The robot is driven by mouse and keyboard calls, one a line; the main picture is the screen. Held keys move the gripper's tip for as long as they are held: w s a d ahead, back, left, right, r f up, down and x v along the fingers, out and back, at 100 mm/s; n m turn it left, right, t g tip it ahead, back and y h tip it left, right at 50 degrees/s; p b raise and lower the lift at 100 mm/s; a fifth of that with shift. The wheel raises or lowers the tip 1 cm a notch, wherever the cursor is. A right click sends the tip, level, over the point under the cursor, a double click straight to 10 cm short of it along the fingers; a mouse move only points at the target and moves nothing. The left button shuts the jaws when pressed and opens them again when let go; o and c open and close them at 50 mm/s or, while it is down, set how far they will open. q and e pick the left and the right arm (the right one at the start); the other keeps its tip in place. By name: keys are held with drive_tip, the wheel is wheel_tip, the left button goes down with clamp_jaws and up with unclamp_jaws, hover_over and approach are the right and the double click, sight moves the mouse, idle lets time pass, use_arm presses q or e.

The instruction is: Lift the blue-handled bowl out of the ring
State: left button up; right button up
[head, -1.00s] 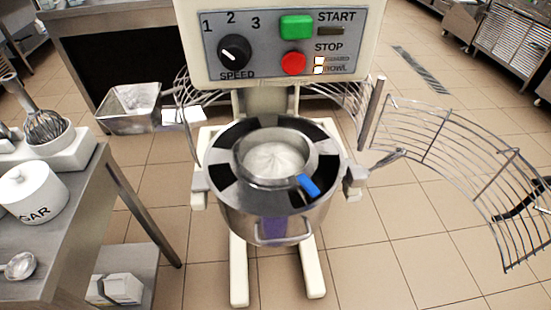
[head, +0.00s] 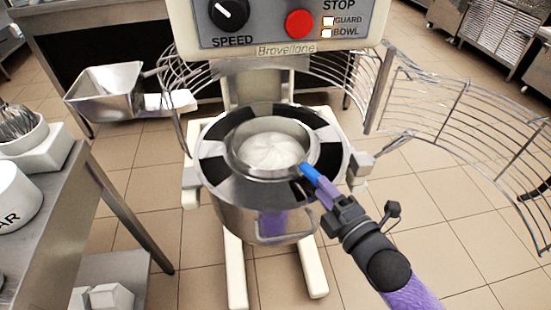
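The small steel bowl (head: 240,155) with pale contents sits inside the black-and-steel ring (head: 214,150) of the mixer. Its blue handle (head: 308,171) points to the lower right over the ring's edge. My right gripper (head: 318,184) comes from the lower right, with its purple fingers lined up with the handle and at its outer end. The fingers overlap in this view, so I cannot tell whether they are apart or closed on the handle. My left gripper is not in view.
The mixer's control panel (head: 270,22) overhangs behind the ring. The wire guard (head: 455,120) stands swung open at the right. Floor is clear at lower right.

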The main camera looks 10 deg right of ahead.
sight(305, 163)
drive_tip(key=b+x, duration=0.1)
drive_tip(key=x, duration=0.1)
drive_tip(key=b+x, duration=0.1)
drive_tip(key=x, duration=0.2)
drive_tip(key=shift+d, duration=0.25)
drive_tip(key=shift+w+a+r, duration=0.1)
drive_tip(key=shift+w, duration=0.1)
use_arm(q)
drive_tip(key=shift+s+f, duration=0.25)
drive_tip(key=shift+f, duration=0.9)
use_arm(e)
drive_tip(key=c, duration=0.5)
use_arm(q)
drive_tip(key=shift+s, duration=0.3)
use_arm(e)
clamp_jaws()
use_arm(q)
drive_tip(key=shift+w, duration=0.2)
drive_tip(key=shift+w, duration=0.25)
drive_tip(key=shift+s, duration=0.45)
use_arm(e)
drive_tip(key=shift+r, duration=0.1)
